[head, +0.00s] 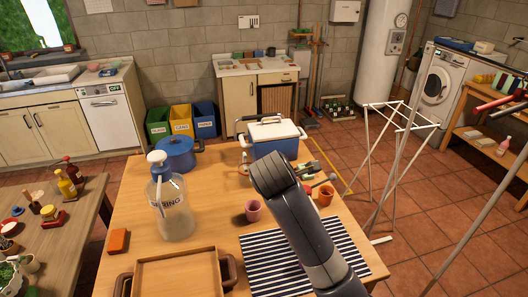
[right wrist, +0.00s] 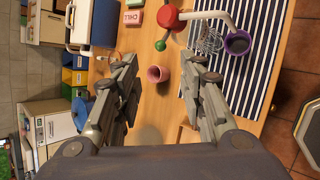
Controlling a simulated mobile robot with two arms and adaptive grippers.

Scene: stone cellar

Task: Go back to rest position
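My right arm reaches over the wooden table (head: 125,225) from the bottom of the head view, and its own links hide its gripper there. In the right wrist view my right gripper (right wrist: 163,90) is open, its two fingers wide apart with nothing between the tips. A pink cup (right wrist: 158,73) stands on the table beyond the gap between the fingers. The cup also shows in the head view (head: 253,210), left of my arm. My left gripper is in neither view.
A blue-striped mat (head: 258,262) lies partly under my arm. A blue-and-white cooler (head: 275,148), a blue pot (head: 176,155), a dispenser bottle (head: 172,215), an orange block (head: 119,241) and a wooden tray (head: 178,275) are on the table. A drying rack (head: 385,150) stands to the right.

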